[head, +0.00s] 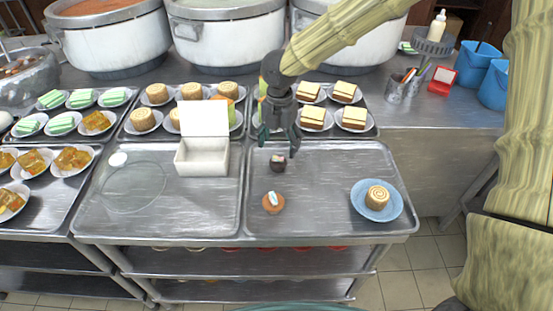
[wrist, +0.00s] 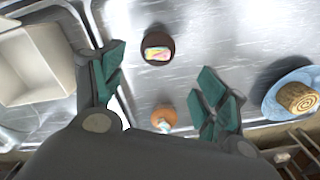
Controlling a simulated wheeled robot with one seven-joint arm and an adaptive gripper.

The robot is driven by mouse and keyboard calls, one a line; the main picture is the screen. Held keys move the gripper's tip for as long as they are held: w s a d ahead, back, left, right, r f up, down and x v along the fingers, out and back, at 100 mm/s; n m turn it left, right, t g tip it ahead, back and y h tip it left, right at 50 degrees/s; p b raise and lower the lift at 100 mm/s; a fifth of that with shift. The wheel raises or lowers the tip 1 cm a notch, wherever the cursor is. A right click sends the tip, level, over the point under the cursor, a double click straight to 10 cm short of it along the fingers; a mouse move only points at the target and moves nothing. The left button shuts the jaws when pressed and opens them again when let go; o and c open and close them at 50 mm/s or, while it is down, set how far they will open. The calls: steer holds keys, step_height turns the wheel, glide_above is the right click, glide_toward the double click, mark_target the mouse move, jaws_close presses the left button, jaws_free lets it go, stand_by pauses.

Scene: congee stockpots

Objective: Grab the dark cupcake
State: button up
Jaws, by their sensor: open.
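The dark cupcake (head: 278,161) stands on the right metal tray, near its back edge, with a pale, colourful patch on top. It also shows in the wrist view (wrist: 157,46), beyond and between my fingertips. My gripper (head: 279,147) is open and empty, pointing down just above and behind the dark cupcake in the head view. In the wrist view its two green-padded fingers (wrist: 160,88) are spread wide. I cannot tell the exact height gap. An orange-brown cupcake (head: 273,203) stands on the same tray, nearer the front.
A blue plate (head: 360,208) with a rolled cake (head: 377,197) sits at the right of the tray (head: 320,225). An open white box (head: 201,158) stands on the left tray. Plated cakes and large pots (head: 228,42) line the back. The tray between cupcakes and plate is clear.

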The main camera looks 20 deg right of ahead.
mark_target(278, 157)
steer(key=shift+s+f, duration=0.3)
steer(key=shift+f, duration=0.1)
steer(key=w+f, duration=0.1)
steer(key=f, duration=0.1)
steer(key=shift+w+f, duration=0.4)
steer(key=shift+s+f, duration=0.1)
steer(key=shift+f, duration=0.15)
steer(key=shift+d+f+p, duration=0.1)
steer(key=shift+f+p, duration=0.5)
steer(key=shift+f, duration=1.4)
steer(key=shift+s+r, duration=0.1)
steer(key=c, duration=1.1)
